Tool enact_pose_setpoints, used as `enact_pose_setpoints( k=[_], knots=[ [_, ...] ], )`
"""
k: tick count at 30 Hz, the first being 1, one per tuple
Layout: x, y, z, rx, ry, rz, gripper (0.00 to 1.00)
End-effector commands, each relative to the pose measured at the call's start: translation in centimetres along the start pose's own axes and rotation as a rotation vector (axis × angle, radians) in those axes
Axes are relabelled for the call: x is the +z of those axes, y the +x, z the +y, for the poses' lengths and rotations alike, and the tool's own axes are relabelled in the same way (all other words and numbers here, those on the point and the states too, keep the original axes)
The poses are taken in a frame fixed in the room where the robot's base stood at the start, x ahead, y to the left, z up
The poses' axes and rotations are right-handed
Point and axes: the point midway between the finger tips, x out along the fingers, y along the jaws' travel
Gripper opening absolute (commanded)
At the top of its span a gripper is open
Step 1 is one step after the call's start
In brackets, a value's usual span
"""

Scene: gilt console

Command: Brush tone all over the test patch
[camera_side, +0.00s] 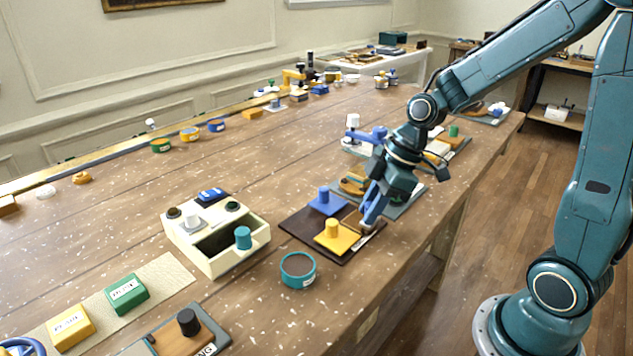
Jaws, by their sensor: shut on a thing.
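My gripper (368,222) is low over the right end of a dark board (297,226), shut on a small tool that its fingers mostly hide; I take it for the brush. A brownish patch (351,219) shows on the board just left of the fingers, and it may be the test patch. I cannot tell whether the tool touches it or how much is coated. A blue block with a knob (326,203) and a yellow block with a knob (336,237) stand on the same board. A teal round pot (298,270) with brown contents stands in front of the board.
A cream box (205,262) with an open compartment stands left of the board. Green (127,294) and yellow (71,327) labelled blocks lie on a beige strip at the front left. A grey board (404,207) lies close behind my gripper. The table's middle left is clear.

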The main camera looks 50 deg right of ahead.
Motion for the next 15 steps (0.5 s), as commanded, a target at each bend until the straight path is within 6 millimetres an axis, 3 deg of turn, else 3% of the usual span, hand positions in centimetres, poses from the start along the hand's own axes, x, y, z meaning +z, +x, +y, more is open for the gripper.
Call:
enact_pose_setpoints(
  k=[15],
  knots=[
    [-1.9, 0.8, 2.5, 0.000, 0.001, -0.001, 0.00]
  ],
)
